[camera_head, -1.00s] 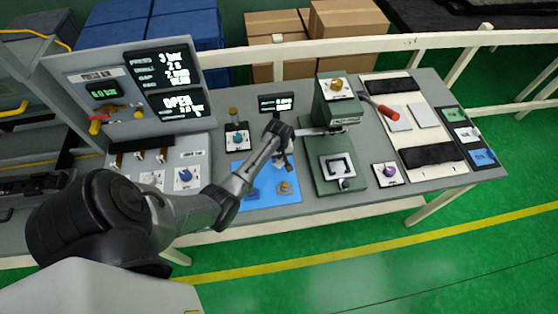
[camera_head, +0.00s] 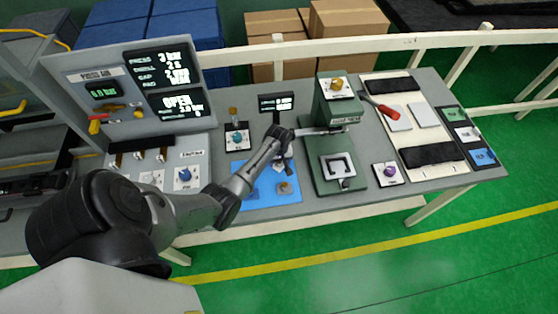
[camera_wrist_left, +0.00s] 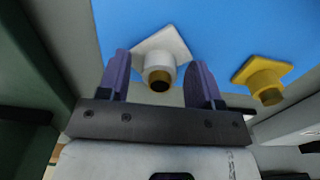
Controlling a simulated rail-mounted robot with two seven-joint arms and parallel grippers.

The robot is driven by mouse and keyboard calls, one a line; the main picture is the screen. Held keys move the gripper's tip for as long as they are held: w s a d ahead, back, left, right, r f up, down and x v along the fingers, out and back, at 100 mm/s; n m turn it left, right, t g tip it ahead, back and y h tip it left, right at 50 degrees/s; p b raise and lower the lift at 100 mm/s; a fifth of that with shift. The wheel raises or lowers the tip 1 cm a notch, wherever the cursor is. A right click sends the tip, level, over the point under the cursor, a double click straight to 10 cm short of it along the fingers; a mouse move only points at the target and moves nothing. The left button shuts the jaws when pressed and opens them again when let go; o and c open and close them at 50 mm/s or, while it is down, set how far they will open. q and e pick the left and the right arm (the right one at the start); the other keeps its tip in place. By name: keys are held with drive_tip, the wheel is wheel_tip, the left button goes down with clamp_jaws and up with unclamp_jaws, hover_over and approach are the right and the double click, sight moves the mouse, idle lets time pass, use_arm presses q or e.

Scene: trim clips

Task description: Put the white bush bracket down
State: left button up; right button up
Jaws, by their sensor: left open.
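The white bush bracket (camera_wrist_left: 160,55) shows in the left wrist view, with a square plate and a round boss with a dark gold bore. It is on or just above the blue mat (camera_wrist_left: 220,22); contact is not clear. My left gripper (camera_wrist_left: 161,75) is open, its two purple fingers on either side of the bracket, with gaps visible. In the head view my left gripper (camera_head: 284,158) is over the blue mat (camera_head: 262,203) and mostly hides the bracket. My right gripper is not in view.
A yellow bush bracket (camera_wrist_left: 264,78) lies on the mat beside the white one. The green press (camera_head: 335,110) stands close to the right of my gripper. A knob box (camera_head: 237,139) and a small display (camera_head: 276,102) stand behind the mat. A control panel (camera_head: 125,95) is at left.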

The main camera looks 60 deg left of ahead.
use_arm(q)
wheel_tip(320, 180, up, 12)
drive_tip(key=f+p, duration=0.1)
drive_tip(key=s+d+r+m+t, duration=0.1)
drive_tip(key=s+d+r+m, duration=0.2)
drive_tip(key=s+d+m, duration=0.5)
drive_tip(key=s+d+r+m+t, duration=0.2)
drive_tip(key=s+d+m, duration=0.6)
drive_tip(key=s+d, duration=0.5)
drive_tip(key=d+r, duration=0.1)
drive_tip(key=d, duration=0.6)
drive_tip(key=shift+s+r+t, duration=0.15)
drive_tip(key=shift+s+t, duration=0.05)
drive_tip(key=shift+t, duration=0.1)
